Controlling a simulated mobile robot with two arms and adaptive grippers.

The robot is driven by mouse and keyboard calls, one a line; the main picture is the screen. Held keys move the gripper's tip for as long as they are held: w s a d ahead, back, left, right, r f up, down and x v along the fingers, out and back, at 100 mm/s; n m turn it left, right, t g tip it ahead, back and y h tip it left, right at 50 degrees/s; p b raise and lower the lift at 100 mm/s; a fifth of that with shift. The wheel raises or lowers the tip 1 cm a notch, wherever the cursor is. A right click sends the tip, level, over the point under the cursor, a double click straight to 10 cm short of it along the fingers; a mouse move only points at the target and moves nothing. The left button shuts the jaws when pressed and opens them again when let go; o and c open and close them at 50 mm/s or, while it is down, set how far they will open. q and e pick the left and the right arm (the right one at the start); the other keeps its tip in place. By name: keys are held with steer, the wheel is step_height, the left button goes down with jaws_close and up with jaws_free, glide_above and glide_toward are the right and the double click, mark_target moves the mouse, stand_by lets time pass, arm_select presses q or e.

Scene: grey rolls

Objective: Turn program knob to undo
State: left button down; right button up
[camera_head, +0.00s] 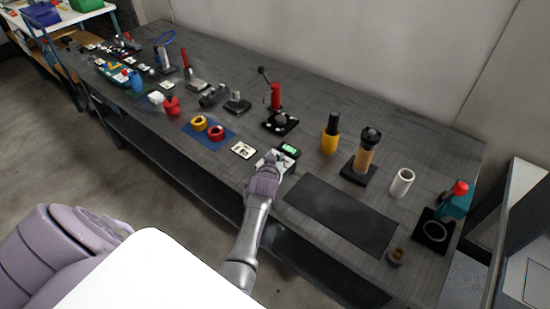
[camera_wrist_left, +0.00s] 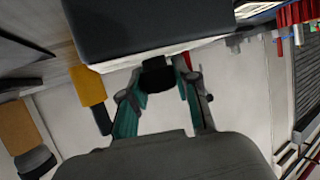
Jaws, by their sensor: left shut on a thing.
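A small device (camera_head: 287,151) with a lit green screen stands near the front edge of the long dark table in the head view. My left gripper (camera_head: 267,169) is at its near side, and the hand hides much of the device's front. In the left wrist view my left gripper (camera_wrist_left: 158,90) has its two teal fingers on either side of a round black knob (camera_wrist_left: 157,77) and is shut on it. The knob sits on a dark box-shaped body (camera_wrist_left: 150,25) that fills the top of that view. The knob's markings cannot be read.
A white card (camera_head: 243,150) lies left of the device, beside a blue mat (camera_head: 228,131) with yellow and red rolls. A dark mat (camera_head: 340,215) lies bare to the right. A yellow-and-black cylinder (camera_head: 330,141) and a brown roll on a stand (camera_head: 363,160) stand behind it.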

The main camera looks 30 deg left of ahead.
arm_select(q)
steer(key=c, duration=0.8)
jaws_free()
step_height(320, 180, up, 10)
steer(key=shift+r, duration=0.1)
